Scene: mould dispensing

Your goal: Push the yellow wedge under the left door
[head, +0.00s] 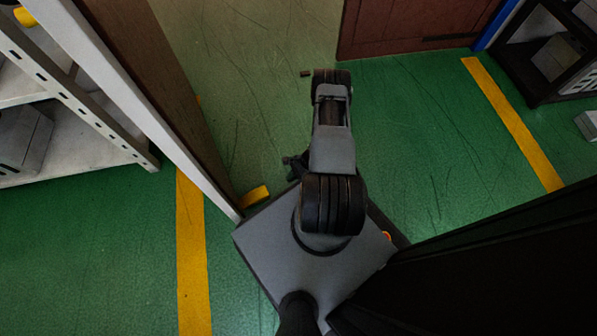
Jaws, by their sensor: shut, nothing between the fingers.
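The yellow wedge (255,196) lies on the green floor, close beside the foot of the left door and just off the corner of my base. The left door (150,85) is a tall brown panel with a pale edge, seen steeply from above at the left. I cannot tell whether the wedge touches the door or lies under it. My gripper (291,164) is low, a little up and right of the wedge and apart from it. It is shut and empty, partly hidden behind my arm.
A pale metal shelf (95,118) with grey boxes stands at the left. A reddish-brown panel (400,28) is at the top, and a dark shelf (527,75) at the upper right. Yellow floor stripes (191,260) run along both sides. Green floor right of my arm is clear.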

